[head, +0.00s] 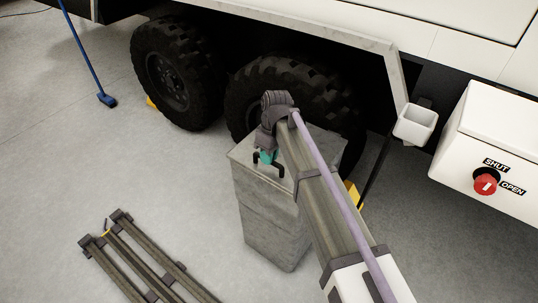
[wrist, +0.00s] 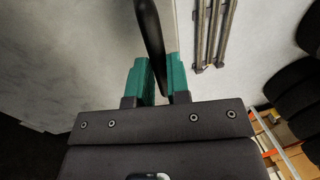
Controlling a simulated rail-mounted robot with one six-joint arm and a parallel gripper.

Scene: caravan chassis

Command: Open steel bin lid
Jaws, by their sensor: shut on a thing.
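The tall grey steel bin (head: 268,222) stands upright on the floor in front of the wheels in the head view. Its lid (head: 243,155) looks flat and closed on top; my arm hides much of it. A black bar handle (head: 281,171) is at the lid's front edge. My gripper (head: 267,157), with teal fingers, is at this handle. In the wrist view the handle (wrist: 150,35) runs between the two fingers (wrist: 162,75), which are shut on it.
Two big black tyres (head: 175,72) stand close behind the bin under the white caravan body. A white box with a red SHUT/OPEN knob (head: 486,184) is at the right. Metal rails (head: 145,258) lie on the floor at front left. The floor at left is mostly clear.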

